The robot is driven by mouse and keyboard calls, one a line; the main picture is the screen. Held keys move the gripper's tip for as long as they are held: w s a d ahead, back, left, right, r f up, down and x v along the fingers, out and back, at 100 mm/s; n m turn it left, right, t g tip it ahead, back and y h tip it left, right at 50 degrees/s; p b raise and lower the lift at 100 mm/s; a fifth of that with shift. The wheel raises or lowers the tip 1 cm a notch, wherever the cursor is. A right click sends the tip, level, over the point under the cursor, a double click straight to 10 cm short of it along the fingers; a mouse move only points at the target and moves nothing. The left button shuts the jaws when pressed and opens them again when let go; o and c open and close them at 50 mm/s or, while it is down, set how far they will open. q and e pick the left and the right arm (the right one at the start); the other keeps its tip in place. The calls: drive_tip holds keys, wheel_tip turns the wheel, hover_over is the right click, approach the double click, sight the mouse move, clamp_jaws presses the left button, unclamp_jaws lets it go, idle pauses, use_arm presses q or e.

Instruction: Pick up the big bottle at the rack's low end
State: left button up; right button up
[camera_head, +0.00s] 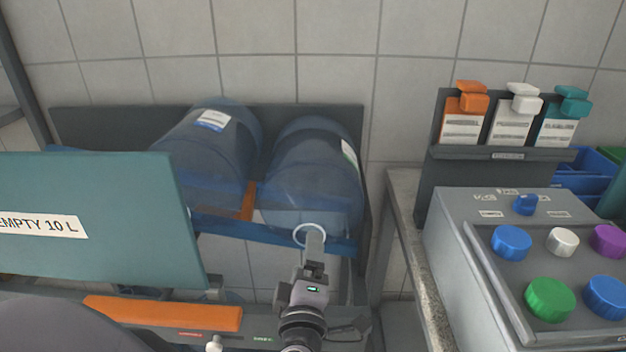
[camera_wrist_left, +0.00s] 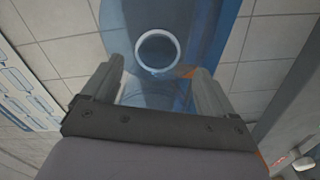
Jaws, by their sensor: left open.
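A big translucent blue bottle (camera_head: 312,170) lies at the right end of the rack, its white-ringed neck (camera_head: 302,231) facing me. A second big bottle (camera_head: 212,150) with a white and blue label lies left of it. The rack's blue rail (camera_head: 225,226) runs below both and drops toward the right. My left gripper (camera_head: 314,238) is at the right bottle's neck and overlaps its ring. In the left wrist view the gripper (camera_wrist_left: 158,68) is open, with the white ring (camera_wrist_left: 157,50) seen between its fingertips. I cannot tell whether they touch the bottle. My right gripper is not in view.
A teal panel (camera_head: 95,215) marked "EMPTY 10 L" stands at the left, partly before the rack. An orange bar (camera_head: 165,313) lies below it. On the right are a control box (camera_head: 455,225) with coloured knobs and a stand (camera_head: 470,175) with clipped cards.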

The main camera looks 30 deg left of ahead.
use_arm(q)
drive_tip(key=x, duration=0.5)
drive_tip(key=shift+w+a+r, duration=0.1)
drive_tip(key=shift+r, duration=0.2)
drive_tip(key=c, duration=1.4)
drive_tip(key=shift+r, duration=0.1)
